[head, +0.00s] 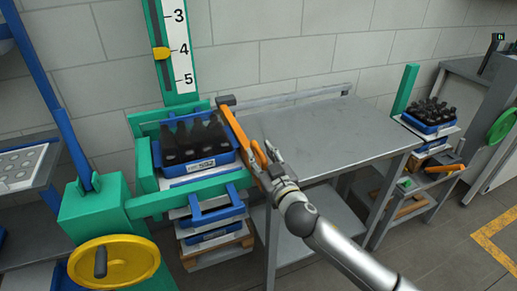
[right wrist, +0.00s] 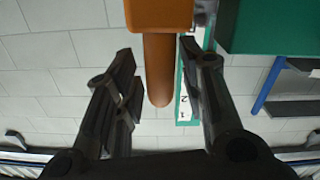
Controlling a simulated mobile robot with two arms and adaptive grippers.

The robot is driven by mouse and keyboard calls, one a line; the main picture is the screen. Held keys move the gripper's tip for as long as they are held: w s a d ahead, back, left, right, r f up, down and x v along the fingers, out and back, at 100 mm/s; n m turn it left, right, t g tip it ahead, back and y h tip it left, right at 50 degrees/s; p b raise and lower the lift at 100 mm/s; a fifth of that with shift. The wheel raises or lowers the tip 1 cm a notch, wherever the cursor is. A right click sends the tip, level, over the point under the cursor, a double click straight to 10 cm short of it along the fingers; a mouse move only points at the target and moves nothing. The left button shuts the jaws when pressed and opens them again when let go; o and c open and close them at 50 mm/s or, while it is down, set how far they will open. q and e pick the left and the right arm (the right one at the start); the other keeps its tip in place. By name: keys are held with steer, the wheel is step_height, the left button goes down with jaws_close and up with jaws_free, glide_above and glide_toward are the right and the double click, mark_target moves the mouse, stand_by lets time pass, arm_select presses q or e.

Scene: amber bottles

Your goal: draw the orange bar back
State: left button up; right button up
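The orange bar (head: 240,130) runs along the left edge of the grey metal table, beside a blue crate of dark bottles (head: 195,165). An orange peg (head: 259,154) stands up near its front end. My right gripper (head: 268,160) is at this peg. In the right wrist view the peg (right wrist: 158,75) hangs down from an orange block (right wrist: 158,12), between the two spread fingers of my right gripper (right wrist: 157,52). A gap shows on each side of it, so the gripper is open and not clamped on it. My left gripper is in neither view.
The grey table top (head: 330,135) is bare. A green frame with a numbered scale (head: 180,50) and a yellow handwheel (head: 113,262) stands at the left. Another bottle crate (head: 430,125) stands at the far right.

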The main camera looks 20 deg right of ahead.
steer(key=shift+w+a, duration=0.15)
steer(key=shift+w, duration=1.1)
jaws_close()
